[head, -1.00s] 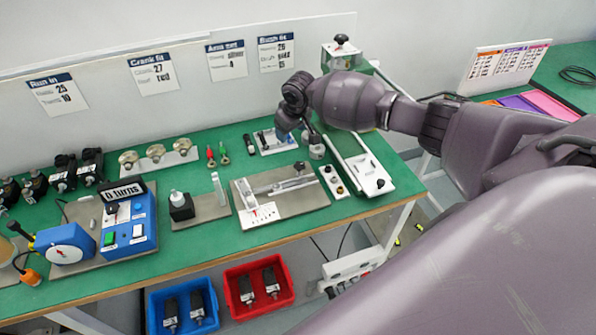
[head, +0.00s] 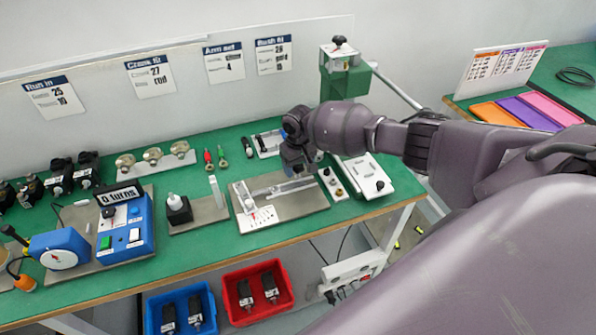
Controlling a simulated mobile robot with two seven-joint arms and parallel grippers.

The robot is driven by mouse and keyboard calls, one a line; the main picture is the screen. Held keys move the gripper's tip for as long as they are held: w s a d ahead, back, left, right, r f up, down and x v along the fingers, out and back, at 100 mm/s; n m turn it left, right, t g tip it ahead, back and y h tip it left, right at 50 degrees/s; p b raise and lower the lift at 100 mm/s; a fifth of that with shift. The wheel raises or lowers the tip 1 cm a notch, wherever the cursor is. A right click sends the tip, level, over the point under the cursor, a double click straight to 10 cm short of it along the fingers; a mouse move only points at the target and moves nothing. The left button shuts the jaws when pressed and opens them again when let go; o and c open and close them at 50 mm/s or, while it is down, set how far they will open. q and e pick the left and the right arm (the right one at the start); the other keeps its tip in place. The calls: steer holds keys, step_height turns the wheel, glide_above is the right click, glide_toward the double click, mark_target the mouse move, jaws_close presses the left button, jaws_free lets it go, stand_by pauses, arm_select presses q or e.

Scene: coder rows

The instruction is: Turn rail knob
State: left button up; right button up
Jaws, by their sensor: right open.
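The rail fixture (head: 300,206) is a grey plate on the green bench, with a silver rail (head: 268,191) running across it and a white scale plate (head: 258,218) with a red pointer at its left end. My right gripper (head: 297,172) is open and points down over the rail's right end. The dark rail knob at that end is hidden behind the gripper, so I cannot tell whether the fingers are around it or touching it. My left gripper is not in view.
Just right of the gripper are a small plate with buttons (head: 334,186) and a long white fixture (head: 371,186). A green press (head: 344,82) stands behind my arm.

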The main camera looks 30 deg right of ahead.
steer(key=shift+f, duration=1)
steer(key=c, duration=0.9)
steer(key=shift+n, duration=0.3)
steer(key=o, duration=0.9)
